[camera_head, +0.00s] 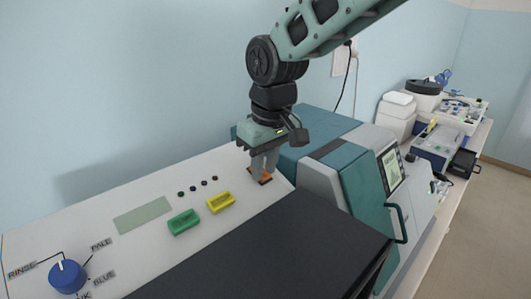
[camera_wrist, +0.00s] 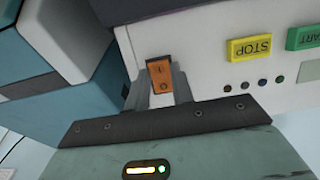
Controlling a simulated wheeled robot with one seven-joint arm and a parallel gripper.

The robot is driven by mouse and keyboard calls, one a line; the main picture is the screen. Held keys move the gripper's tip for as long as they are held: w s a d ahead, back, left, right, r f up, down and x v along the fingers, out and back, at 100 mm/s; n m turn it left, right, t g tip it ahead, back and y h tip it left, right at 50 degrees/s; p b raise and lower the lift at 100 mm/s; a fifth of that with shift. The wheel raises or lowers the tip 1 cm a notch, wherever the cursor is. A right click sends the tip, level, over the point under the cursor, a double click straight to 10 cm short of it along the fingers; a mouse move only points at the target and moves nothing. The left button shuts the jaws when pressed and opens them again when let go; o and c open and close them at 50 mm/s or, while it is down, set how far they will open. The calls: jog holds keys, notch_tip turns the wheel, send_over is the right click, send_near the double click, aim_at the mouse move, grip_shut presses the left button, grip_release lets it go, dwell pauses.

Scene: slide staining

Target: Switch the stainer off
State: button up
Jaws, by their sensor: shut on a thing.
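The stainer is the long white unit with a sloping control panel (camera_head: 150,185). Its orange rocker switch (camera_head: 262,176), marked I and O, sits at the panel's right end; it also shows in the wrist view (camera_wrist: 160,76). My gripper (camera_head: 264,163) points down over the switch. In the wrist view my gripper (camera_wrist: 158,90) has its fingers at the switch, one on each side, and is shut on it. I cannot tell which end of the rocker is pressed in. The fingers partly hide the switch in the head view.
A yellow STOP button (camera_head: 221,202) and a green START button (camera_head: 183,222) lie left of the switch, with small round lamps behind. A blue knob (camera_head: 68,276) is at front left. A teal machine (camera_head: 365,190) stands close on the right. A black cover (camera_head: 270,250) lies in front.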

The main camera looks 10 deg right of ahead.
dwell(0.3)
jog(key=o, duration=1)
jog(key=shift+r, duration=0.15)
jog(key=r+b, duration=0.1)
jog(key=r, duration=0.4)
jog(key=s+d+r+b, duration=0.1)
jog(key=r+b, duration=0.1)
jog(key=r, duration=0.4)
jog(key=r+b, duration=0.2)
jog(key=r, duration=0.4)
jog(key=shift+s+d, duration=0.15)
jog(key=shift+s, duration=0.25)
